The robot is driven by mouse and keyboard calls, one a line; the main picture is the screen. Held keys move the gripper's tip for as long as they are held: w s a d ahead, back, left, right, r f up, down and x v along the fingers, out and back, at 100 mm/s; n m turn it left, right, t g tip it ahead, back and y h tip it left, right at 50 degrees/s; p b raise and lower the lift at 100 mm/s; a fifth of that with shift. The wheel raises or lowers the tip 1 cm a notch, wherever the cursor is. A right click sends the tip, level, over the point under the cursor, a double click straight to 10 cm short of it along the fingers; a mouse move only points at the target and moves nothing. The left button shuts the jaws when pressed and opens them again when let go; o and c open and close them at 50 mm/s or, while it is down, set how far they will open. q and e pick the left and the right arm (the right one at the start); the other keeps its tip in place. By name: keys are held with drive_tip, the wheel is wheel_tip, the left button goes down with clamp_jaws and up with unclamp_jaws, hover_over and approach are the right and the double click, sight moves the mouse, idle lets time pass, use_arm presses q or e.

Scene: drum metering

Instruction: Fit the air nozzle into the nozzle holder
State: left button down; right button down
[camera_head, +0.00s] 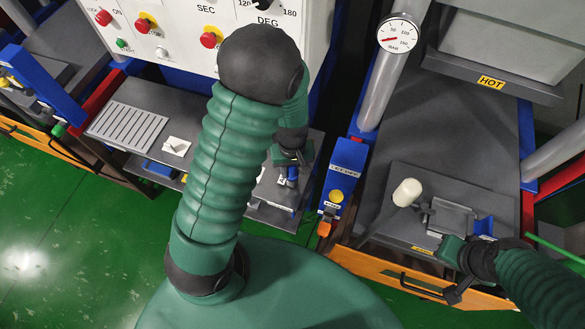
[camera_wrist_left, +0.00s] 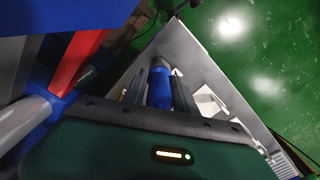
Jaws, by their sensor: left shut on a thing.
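My left gripper (camera_head: 290,170) is over the grey bench, beyond my large green forearm. It is shut on the blue air nozzle (camera_head: 292,174). In the left wrist view the nozzle (camera_wrist_left: 159,90) sits between the two dark fingers, its grey tip pointing away from the gripper. I cannot clearly make out the nozzle holder; white parts (camera_wrist_left: 208,103) show beside the nozzle, and my arm hides much of the bench. My right gripper (camera_head: 447,252) is low over the right bench, beside a grey fixture (camera_head: 450,217); its fingers are not clear.
A blue post (camera_head: 345,165) with a yellow button stands between the benches. A slotted grey plate (camera_head: 127,127) and a white part (camera_head: 176,146) lie on the left bench. A white-headed mallet-like thing (camera_head: 407,192) is on the right bench. A control panel (camera_head: 170,30) rises behind.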

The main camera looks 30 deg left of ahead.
use_arm(q)
drive_tip(key=shift+f+b, duration=0.5)
drive_tip(key=shift+f, duration=0.3)
drive_tip(key=c, duration=0.9)
unclamp_jaws()
wheel_tip(320, 180, up, 16)
drive_tip(key=shift+f+p, duration=0.2)
drive_tip(key=shift+p, duration=0.55)
drive_tip(key=shift+r, duration=0.55)
